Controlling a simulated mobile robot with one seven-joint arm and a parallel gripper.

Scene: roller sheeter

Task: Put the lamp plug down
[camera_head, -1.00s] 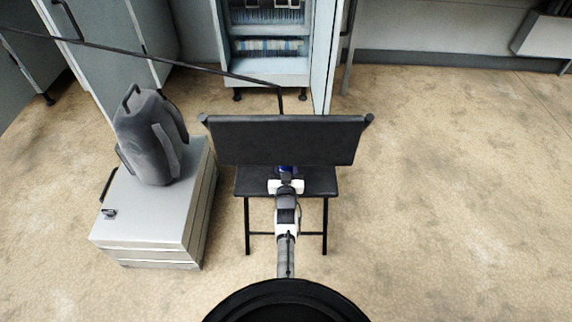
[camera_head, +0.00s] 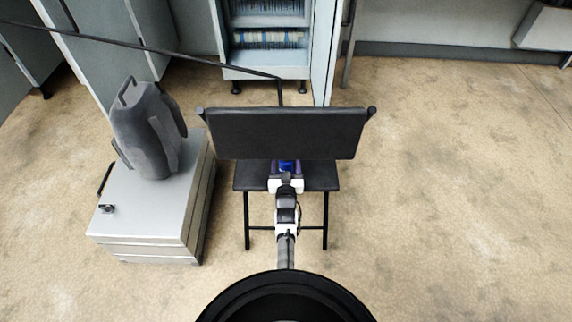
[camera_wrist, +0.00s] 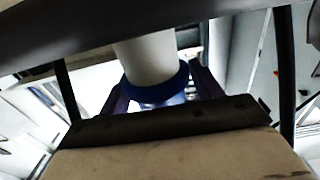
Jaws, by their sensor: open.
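A blue thing that I take to be the plug (camera_head: 288,166) shows at my gripper, over the seat of the black chair (camera_head: 318,177). In the wrist view a white cylinder with a blue collar (camera_wrist: 150,62), apparently the plug, lies between the two dark fingers of my gripper (camera_wrist: 164,92). My gripper is open around it; I cannot tell whether a finger touches it. The chair's backrest (camera_head: 285,133) stands just beyond my gripper and hides what is behind it. Whether the plug rests on the seat cannot be seen.
A black cable (camera_head: 170,52) runs from the left edge down behind the backrest. A grey backpack (camera_head: 147,130) stands on a light drawer box (camera_head: 150,215) at the left. An open cabinet (camera_head: 267,58) is behind the chair. The floor at the right is clear.

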